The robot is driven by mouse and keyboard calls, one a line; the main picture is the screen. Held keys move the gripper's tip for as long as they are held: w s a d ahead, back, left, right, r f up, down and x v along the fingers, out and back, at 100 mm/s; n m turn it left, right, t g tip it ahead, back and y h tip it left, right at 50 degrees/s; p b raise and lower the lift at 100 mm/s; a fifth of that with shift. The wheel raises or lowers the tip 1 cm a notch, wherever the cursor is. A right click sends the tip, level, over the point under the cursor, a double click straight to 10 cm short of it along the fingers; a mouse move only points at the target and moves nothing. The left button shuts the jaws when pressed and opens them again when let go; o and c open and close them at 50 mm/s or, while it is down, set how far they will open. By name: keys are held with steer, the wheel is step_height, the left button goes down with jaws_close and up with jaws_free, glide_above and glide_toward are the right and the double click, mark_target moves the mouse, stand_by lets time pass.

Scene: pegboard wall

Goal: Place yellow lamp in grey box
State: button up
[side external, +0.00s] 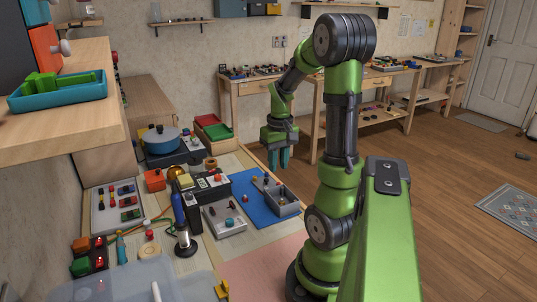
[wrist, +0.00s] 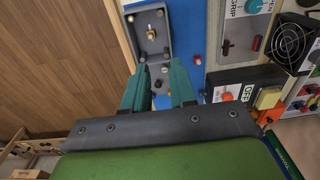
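A grey open box (side external: 281,205) lies on a blue mat at the table's right edge; it also shows in the wrist view (wrist: 164,42). Inside it are small fittings, among them a small brass-coloured piece (wrist: 151,33). I cannot identify the yellow lamp with certainty; a gold-yellow rounded thing (side external: 176,171) sits left of the box, behind a black switch unit. My gripper (side external: 279,164) hangs above and beyond the box, pointing down. In the wrist view its two teal fingers (wrist: 158,76) are apart, with nothing seen held between them.
The black unit (side external: 205,187) and a grey switch panel (side external: 225,219) stand left of the box. A blue pot (side external: 161,140), red and green trays (side external: 214,128) and a soldering-iron-like tool (side external: 181,226) crowd the table. Wooden floor lies open to the right.

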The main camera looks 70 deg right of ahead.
steer(key=w+a+r+n+t, duration=0.2)
steer(key=w+a+r, duration=0.2)
steer(key=w+a, duration=0.3)
steer(key=a+r+n+t+y, duration=0.1)
steer(key=a+r+t, duration=0.1)
steer(key=a, duration=0.9)
steer(key=s+a+r+n+t+y, duration=0.1)
steer(key=a+r, duration=0.3)
steer(key=a, duration=0.7)
steer(key=shift+a+r+n+t, duration=0.15)
steer(key=shift+r+n+t, duration=0.25)
steer(key=shift+t, duration=0.5)
steer(key=shift+o, duration=0.3)
steer(key=shift+f, duration=0.1)
